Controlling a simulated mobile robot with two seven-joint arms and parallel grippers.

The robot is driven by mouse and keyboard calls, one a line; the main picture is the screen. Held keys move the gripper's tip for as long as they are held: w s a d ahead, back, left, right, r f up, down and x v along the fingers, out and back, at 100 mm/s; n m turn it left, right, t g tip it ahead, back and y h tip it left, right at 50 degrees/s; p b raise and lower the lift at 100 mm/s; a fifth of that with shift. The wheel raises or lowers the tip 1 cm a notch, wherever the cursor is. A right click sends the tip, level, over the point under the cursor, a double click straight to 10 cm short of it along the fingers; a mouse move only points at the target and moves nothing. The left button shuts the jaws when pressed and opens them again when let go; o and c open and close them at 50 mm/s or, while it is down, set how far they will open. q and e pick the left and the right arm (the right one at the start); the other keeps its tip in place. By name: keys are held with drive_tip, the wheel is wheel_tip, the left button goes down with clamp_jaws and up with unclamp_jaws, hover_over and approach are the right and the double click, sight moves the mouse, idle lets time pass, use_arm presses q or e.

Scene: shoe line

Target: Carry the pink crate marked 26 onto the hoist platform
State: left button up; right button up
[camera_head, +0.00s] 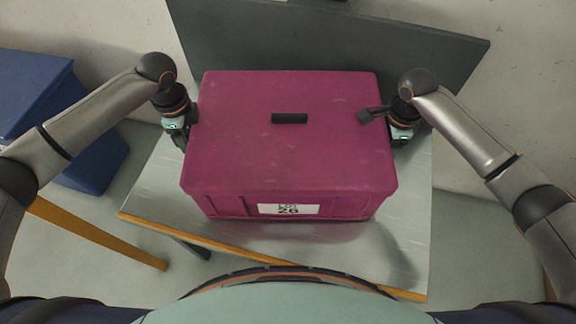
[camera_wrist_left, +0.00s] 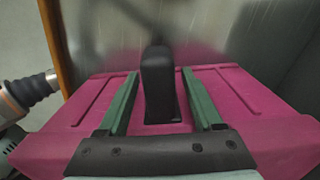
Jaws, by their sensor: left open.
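The pink crate (camera_head: 240,160) marked 26 stands upright on a shiny metal-topped surface in the head view. Its white label (camera_head: 288,209) faces me, and a black bar (camera_head: 290,118) lies on its lid. My left gripper (camera_head: 182,142) is at the crate's left side. In the left wrist view, its two green fingers (camera_wrist_left: 160,72) are open on either side of a black upright handle on the crate (camera_wrist_left: 235,90), with gaps visible. My right gripper (camera_head: 399,138) is at the crate's right side; its fingers are mostly hidden. I cannot clearly identify the hoist platform.
The metal-topped surface (camera_head: 350,245) has a yellow front edge, with bare room in front of the crate. A dark upright panel (camera_head: 300,40) stands close behind the crate. A blue container (camera_head: 40,100) is at the far left, beyond my left arm.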

use_arm(q)
wheel_tip(320, 180, up, 12)
drive_tip(key=shift+f, duration=0.15)
use_arm(e)
drive_tip(key=shift+r, duration=0.1)
wheel_tip(320, 180, up, 12)
drive_tip(key=shift+f, duration=0.1)
idle(0.5)
